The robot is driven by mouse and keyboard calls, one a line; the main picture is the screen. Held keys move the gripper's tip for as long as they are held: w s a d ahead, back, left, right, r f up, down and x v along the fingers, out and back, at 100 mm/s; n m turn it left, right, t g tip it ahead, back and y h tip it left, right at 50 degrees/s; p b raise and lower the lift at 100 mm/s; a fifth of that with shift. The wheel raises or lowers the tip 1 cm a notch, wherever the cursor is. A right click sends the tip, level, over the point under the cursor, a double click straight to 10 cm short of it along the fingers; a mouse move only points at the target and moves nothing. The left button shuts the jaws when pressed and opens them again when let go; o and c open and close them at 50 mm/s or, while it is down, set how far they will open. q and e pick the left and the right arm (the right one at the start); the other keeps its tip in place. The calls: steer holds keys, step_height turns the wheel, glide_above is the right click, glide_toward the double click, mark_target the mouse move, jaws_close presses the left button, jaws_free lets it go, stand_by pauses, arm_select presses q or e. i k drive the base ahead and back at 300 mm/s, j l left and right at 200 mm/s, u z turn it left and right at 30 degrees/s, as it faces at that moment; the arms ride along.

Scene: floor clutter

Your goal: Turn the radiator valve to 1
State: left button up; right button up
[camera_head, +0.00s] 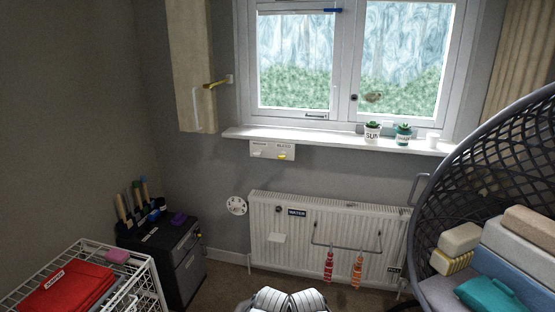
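A white radiator (340,228) stands against the wall under the window. A round white dial (236,205) with small dark marks is just left of its upper left corner; it looks like the radiator valve. The marks are too small to read, so its setting cannot be told. A small dark round knob (278,209) sits on the radiator's upper left front. White parts of my own body show at the bottom edge. Neither gripper can be made out in the view.
A dark cabinet (188,273) with tools on top stands left of the radiator. A white wire basket (148,278) is at front left. A hanging wicker chair (425,190) with cushions blocks the right. Some brown floor (228,283) shows before the radiator.

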mark_target(235, 207)
steer(key=i, duration=0.9)
steer(key=i+l+u, duration=0.1)
steer(key=i, duration=0.85)
steer(key=i+l+u, duration=0.2)
steer(key=i, duration=0.35)
steer(key=i+j, duration=0.05)
steer(key=j, duration=0.05)
